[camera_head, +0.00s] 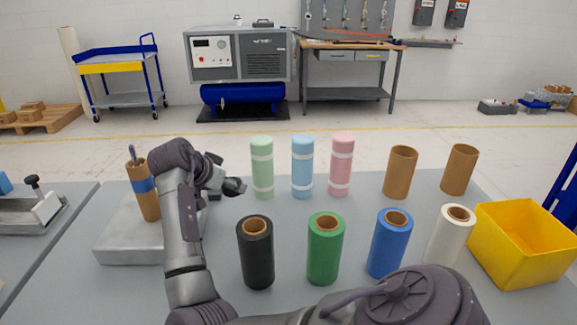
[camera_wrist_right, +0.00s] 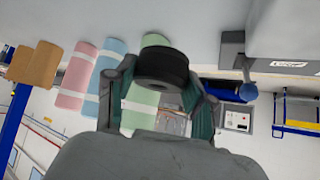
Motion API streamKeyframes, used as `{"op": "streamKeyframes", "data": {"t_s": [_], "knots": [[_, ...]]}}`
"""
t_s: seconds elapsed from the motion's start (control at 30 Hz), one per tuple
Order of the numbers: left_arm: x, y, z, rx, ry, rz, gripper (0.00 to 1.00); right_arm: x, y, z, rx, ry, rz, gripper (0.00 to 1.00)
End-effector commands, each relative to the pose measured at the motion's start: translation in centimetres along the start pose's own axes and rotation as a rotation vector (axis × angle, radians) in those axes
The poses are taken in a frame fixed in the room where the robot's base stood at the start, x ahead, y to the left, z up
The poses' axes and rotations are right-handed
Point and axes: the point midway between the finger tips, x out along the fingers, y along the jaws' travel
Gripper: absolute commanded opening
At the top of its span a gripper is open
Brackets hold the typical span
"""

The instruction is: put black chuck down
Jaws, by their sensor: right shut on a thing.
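My right gripper (camera_head: 216,184) shows left of the table's middle, on the arm that comes in from the lower right and bends up over the left part. In the right wrist view the right gripper (camera_wrist_right: 158,108) is shut on the black chuck (camera_wrist_right: 162,68), a short black cylinder, between its fingers. In the head view the black chuck (camera_head: 235,187) is small and dark at the gripper's tip, left of the pale green roll. Whether it touches the table cannot be told. My left gripper is not in view.
A brown tube with a blue band (camera_head: 146,198) stands on a grey block (camera_head: 118,238). Pale green (camera_head: 262,172), pale blue (camera_head: 302,172) and pink (camera_head: 341,170) rolls stand near the gripper. A black roll (camera_head: 256,262) and green roll (camera_head: 324,255) stand in front. A yellow bin (camera_head: 525,262) is right.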

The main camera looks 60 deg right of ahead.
Motion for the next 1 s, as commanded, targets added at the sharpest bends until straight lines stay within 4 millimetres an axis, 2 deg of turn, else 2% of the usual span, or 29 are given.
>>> {"op": "streamKeyframes", "data": {"t_s": [0.1, 0.3, 0.47, 0.7, 1.0], "knots": [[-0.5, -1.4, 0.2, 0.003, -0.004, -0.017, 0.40, 1.6, 0.1, 1.7, -0.006, -0.003, 0.003, 0.11], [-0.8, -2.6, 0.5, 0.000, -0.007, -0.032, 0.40, 3.6, 0.1, 3.7, -0.004, -0.001, 0.001, 0.11], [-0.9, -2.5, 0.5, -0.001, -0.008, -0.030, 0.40, 4.5, 0.1, 4.6, -0.003, -0.002, 0.001, 0.11], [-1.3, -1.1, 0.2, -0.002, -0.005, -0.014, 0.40, 6.5, 0.1, 6.6, -0.002, -0.003, 0.000, 0.11], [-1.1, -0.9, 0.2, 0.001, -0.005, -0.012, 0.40, 6.8, 0.1, 6.8, -0.001, -0.002, 0.000, 0.11]]}}
